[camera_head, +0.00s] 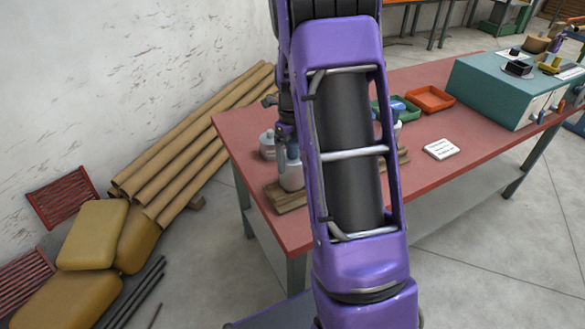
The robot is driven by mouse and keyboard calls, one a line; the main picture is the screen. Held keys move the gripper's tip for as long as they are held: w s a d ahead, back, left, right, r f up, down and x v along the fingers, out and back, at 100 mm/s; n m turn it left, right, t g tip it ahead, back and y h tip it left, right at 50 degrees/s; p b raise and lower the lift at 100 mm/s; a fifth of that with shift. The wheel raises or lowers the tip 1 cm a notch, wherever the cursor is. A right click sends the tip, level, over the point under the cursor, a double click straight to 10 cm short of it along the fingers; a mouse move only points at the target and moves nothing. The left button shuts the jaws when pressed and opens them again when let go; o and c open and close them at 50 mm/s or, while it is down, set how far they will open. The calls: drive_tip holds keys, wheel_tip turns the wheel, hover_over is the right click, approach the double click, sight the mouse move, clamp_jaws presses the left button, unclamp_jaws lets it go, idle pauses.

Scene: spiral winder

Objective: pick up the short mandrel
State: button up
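I cannot make out a short mandrel for certain in this view. Several dark rods (138,292) lie on the floor at the lower left, and I cannot tell whether any is a mandrel. My own purple arm fills the middle of the picture and hides part of the red-topped table (440,110). A smaller dark and purple part of my arm shows behind it, above the table's left end. My gripper's fingers do not show.
On the table are a wooden block (287,197), a white bottle (291,172), a round pot (267,146), an orange tray (430,98), a white slotted piece (441,149) and a teal machine (505,88). Cardboard tubes (190,150) and yellow cushions (92,234) lie left. Floor at right is clear.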

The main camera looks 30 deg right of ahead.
clamp_jaws()
drive_tip(key=shift+r+p, duration=0.95)
drive_tip(key=shift+r, duration=6.65)
